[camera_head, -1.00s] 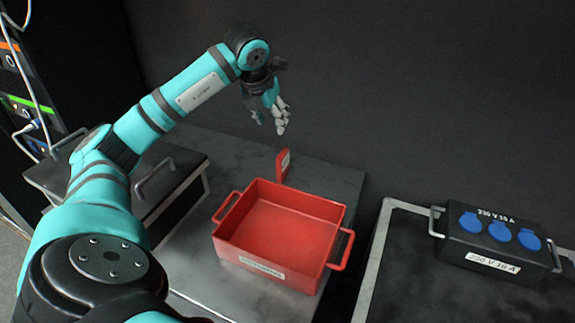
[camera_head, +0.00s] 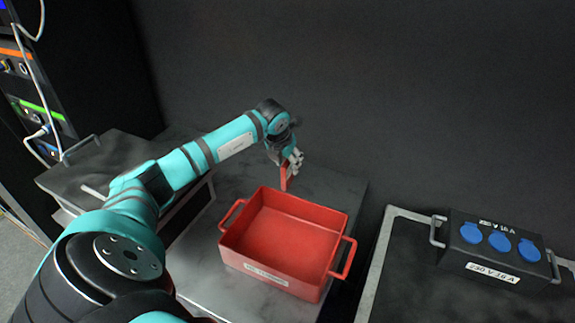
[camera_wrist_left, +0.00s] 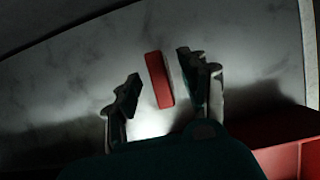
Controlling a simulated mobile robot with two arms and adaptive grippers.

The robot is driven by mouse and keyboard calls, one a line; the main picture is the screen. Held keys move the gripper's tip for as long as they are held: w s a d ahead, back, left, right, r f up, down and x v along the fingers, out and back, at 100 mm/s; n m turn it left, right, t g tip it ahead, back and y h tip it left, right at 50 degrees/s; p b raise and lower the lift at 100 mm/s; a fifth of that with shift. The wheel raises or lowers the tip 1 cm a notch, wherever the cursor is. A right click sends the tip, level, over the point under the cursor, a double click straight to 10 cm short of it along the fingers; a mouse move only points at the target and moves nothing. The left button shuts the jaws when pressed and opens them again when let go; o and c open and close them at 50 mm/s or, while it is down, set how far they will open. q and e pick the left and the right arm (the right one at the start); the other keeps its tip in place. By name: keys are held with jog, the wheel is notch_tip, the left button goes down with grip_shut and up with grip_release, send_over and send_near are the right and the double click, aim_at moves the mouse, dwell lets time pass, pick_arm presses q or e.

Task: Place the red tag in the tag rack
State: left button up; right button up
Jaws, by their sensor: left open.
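The red tag (camera_head: 284,177) stands on the grey tabletop just behind the red tray. My left gripper (camera_head: 290,170) is down at the tag, with its fingers open. In the left wrist view the red tag (camera_wrist_left: 159,80) lies between the two spread fingers of my left gripper (camera_wrist_left: 160,88), with a gap on both sides. No tag rack can be made out. My right gripper is not in view.
The red tray (camera_head: 335,215) with two handles sits on the grey table (camera_head: 340,180), close in front of the tag. A black box with blue sockets (camera_head: 490,265) stands on a case at the right. A dark case (camera_head: 110,150) and a cabled rack (camera_head: 35,110) are at the left.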

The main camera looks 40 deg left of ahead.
pick_arm(q)
jog(key=shift+w+f, duration=0.15)
jog(key=shift+f, duration=0.3)
grip_shut()
jog(key=shift+r, duration=0.1)
